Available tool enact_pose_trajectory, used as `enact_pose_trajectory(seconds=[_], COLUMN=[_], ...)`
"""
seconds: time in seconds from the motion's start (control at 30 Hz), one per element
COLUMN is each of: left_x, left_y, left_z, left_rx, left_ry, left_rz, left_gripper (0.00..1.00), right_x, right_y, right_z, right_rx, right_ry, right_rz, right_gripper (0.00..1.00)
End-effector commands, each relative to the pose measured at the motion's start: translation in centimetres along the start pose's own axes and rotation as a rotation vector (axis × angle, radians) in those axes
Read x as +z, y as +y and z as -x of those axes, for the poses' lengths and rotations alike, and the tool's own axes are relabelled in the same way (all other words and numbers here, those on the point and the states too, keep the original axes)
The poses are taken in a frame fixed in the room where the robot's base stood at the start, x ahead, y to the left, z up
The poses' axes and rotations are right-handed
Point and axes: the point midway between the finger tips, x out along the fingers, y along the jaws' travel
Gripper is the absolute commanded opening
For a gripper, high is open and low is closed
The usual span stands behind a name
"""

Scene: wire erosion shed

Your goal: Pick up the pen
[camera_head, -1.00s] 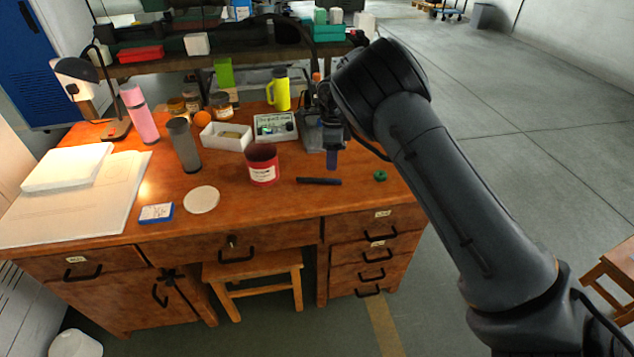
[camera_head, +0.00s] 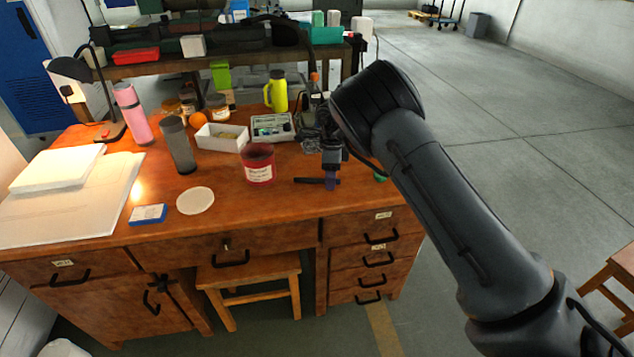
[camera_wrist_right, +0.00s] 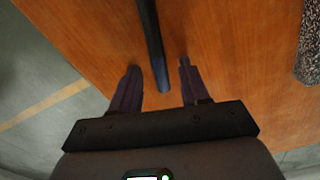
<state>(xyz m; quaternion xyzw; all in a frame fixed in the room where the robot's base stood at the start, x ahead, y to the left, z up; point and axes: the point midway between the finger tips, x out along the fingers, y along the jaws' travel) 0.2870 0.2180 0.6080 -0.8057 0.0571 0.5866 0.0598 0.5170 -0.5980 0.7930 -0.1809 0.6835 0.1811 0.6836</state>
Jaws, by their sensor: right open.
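The dark pen (camera_head: 309,181) lies on the wooden desk to the right of the red tin, near the front edge. My right gripper (camera_head: 331,182) is low over the pen's right end and hides part of it in the head view. In the right wrist view the pen (camera_wrist_right: 152,40) runs between the two open fingers of the gripper (camera_wrist_right: 158,83), with its blue-grey end level with the fingertips. The fingers stand apart from the pen on both sides. My left gripper is not in view.
A red tin (camera_head: 258,167) stands left of the pen. A green ring (camera_head: 380,178) is partly hidden behind my right arm. A white round disc (camera_head: 195,201) and a blue-white box (camera_head: 149,214) lie farther left. A grey speckled object (camera_wrist_right: 309,45) shows right in the wrist view.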

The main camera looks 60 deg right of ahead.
Motion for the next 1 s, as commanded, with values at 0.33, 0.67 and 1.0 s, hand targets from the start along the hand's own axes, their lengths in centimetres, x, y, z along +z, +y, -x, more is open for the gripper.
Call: enact_pose_trajectory(seconds=[0.33, 0.67, 1.0], left_x=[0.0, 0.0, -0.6], left_y=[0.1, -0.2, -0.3], left_z=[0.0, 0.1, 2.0], left_rx=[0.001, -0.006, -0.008], left_ry=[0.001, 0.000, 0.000], left_rz=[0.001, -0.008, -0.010], left_gripper=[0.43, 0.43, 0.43], right_x=[0.0, 0.0, 0.1], right_y=[0.0, 0.0, -0.1], right_z=[0.0, 0.2, 4.4], right_rx=[0.000, 0.000, -0.003], right_ry=[0.000, 0.000, -0.002], right_rz=[0.000, 0.000, 0.001], right_gripper=[0.00, 0.00, 0.00])
